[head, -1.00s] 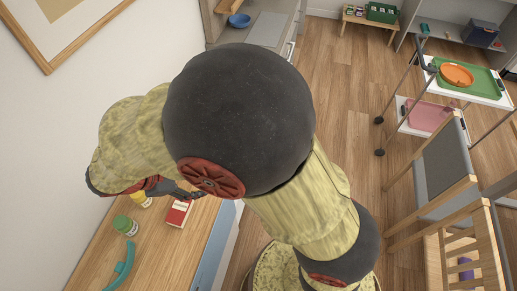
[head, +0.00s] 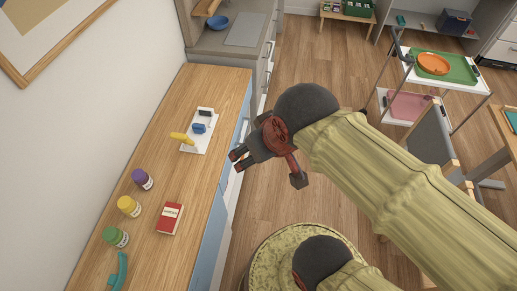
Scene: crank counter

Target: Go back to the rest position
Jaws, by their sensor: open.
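My gripper (head: 236,160) is open and empty. It hangs at the front edge of the wooden counter (head: 228,85), its dark fingers pointing left. My arm reaches in from the lower right over the floor. A white plate (head: 193,146) with a yellow handle (head: 181,138), a blue part (head: 198,128) and a dark part lies on the counter, left of the gripper and apart from it.
Purple (head: 142,179), yellow (head: 129,206) and green-topped (head: 115,237) jars stand along the wall side. A red box (head: 169,218) and a teal curved object (head: 119,272) are nearby. A trolley with a green tray (head: 459,72) stands right; wooden floor lies between.

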